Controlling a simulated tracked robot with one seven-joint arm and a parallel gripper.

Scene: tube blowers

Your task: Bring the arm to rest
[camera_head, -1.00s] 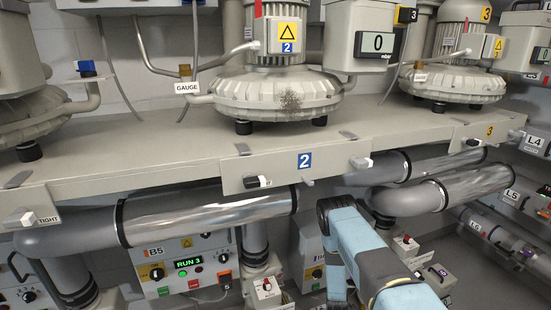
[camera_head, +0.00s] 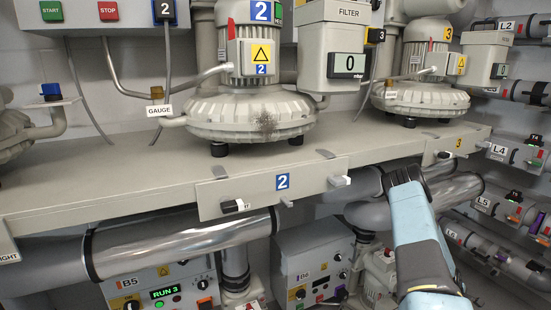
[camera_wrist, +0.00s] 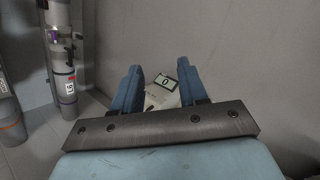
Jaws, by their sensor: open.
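My arm (camera_head: 425,245), light blue and dark grey, rises from the bottom right of the head view, in front of the lower pipes. In the wrist view my gripper (camera_wrist: 160,68) has its two blue fingers apart, with nothing held between them. A pale device with a dark display reading 0 (camera_wrist: 166,82) shows beyond the gap, apart from the fingers. My fingers cannot be made out in the head view.
Blower 2 (camera_head: 250,118) and blower 3 (camera_head: 418,98) stand on the beige shelf (camera_head: 130,168). A metal pipe (camera_head: 170,243) runs under its front edge. Control box B5 (camera_head: 160,285) reads RUN 3. Labelled pipes (camera_head: 490,250) line the right side. A grey wall (camera_wrist: 245,70) fills the wrist view's right.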

